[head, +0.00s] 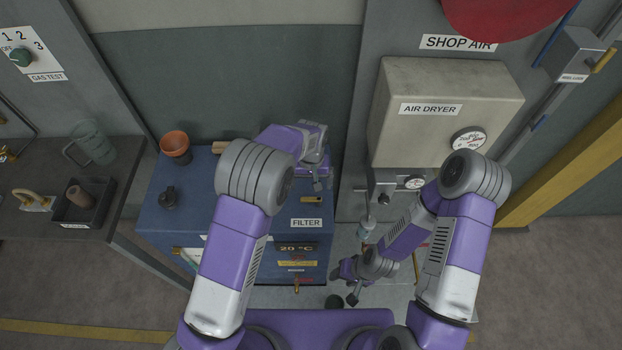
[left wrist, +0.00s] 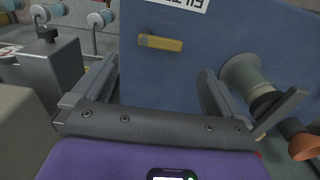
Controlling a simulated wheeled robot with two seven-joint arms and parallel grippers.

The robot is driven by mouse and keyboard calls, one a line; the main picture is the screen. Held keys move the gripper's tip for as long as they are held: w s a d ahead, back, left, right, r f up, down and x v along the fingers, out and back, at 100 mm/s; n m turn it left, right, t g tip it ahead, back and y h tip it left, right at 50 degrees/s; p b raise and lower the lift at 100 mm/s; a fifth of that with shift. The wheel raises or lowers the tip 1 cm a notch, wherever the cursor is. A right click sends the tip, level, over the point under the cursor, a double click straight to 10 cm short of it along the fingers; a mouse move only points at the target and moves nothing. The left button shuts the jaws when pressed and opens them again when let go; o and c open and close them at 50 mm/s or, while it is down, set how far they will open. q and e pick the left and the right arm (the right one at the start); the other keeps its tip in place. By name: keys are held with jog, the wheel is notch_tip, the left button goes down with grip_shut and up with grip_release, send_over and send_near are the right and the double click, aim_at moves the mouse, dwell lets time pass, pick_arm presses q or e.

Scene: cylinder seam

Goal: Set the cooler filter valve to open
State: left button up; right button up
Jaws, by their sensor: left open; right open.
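The blue cooler (head: 180,222) stands left of centre in the head view, with a FILTER label (head: 306,223) on it. Beside that label is the filter valve's yellow lever (head: 312,198), lying crosswise. The lever also shows in the left wrist view (left wrist: 162,43), on the blue face beyond the fingers, near the upside-down label. My left gripper (head: 319,180) is open and empty, just above the lever in the head view. In the left wrist view the fingers (left wrist: 156,75) are apart and not touching the lever. My right gripper (head: 350,284) is open and empty, low right of the cooler.
An orange pot (head: 175,146) and a black knob (head: 168,196) are on the cooler's left part. The air dryer (head: 450,120) and its gauge (head: 468,139) are at right. A pale cylinder (left wrist: 240,73) is close beside one left finger in the wrist view.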

aim_at(311, 198)
pick_arm(q)
jog(key=shift+s+f, duration=0.2)
jog(key=shift+f, duration=0.15)
notch_tip(311, 198, down, 6)
jog(key=shift+s+f, duration=0.15)
jog(key=shift+f, duration=0.05)
jog(key=c, duration=1.1)
jog(key=shift+o, duration=0.2)
